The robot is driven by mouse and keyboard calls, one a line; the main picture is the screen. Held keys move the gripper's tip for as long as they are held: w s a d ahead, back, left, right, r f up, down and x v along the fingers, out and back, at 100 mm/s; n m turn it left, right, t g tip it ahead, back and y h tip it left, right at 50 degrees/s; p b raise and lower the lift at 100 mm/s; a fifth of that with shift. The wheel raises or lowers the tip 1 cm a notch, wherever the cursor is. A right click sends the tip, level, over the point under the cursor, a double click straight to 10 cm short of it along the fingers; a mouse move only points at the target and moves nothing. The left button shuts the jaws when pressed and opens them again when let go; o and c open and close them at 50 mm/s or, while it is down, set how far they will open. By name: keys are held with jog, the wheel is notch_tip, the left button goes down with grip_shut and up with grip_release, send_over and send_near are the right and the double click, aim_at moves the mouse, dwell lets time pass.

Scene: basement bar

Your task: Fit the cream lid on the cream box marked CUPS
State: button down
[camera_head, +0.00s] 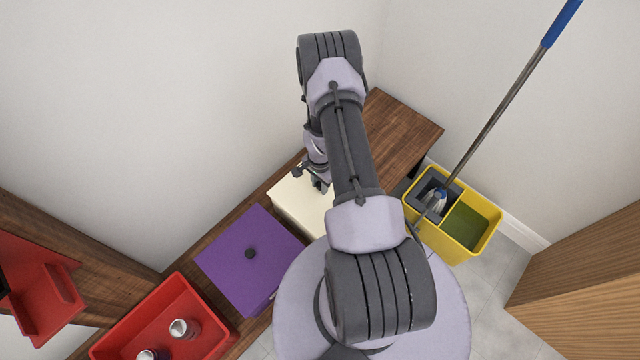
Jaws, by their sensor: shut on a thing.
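A flat cream surface (297,208), which looks like the top of the cream lid, shows on the wooden counter beyond the purple box, partly covered by my arm. My gripper (319,184) is at the upper part of this surface and is shut on the cream lid, though the grip point is mostly hidden. The cream box cannot be told apart from the lid in this view, and no CUPS marking shows. I cannot tell whether the lid is seated or held above the box.
A purple box (235,262) with a dark knob on its lid stands close at left. A red tray (190,338) holds metal cups. A yellow mop bucket (450,247) with a mop stands right of the counter. The counter's far end (400,130) is clear.

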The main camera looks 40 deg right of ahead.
jog(key=c, duration=1)
grip_release()
jog(key=shift+c, duration=0.2)
jog(key=shift+r, duration=0.1)
notch_tip(320, 180, up, 17)
jog(key=p, duration=0.5)
jog(key=shift+r+p, duration=0.15)
jog(key=shift+p, duration=0.25)
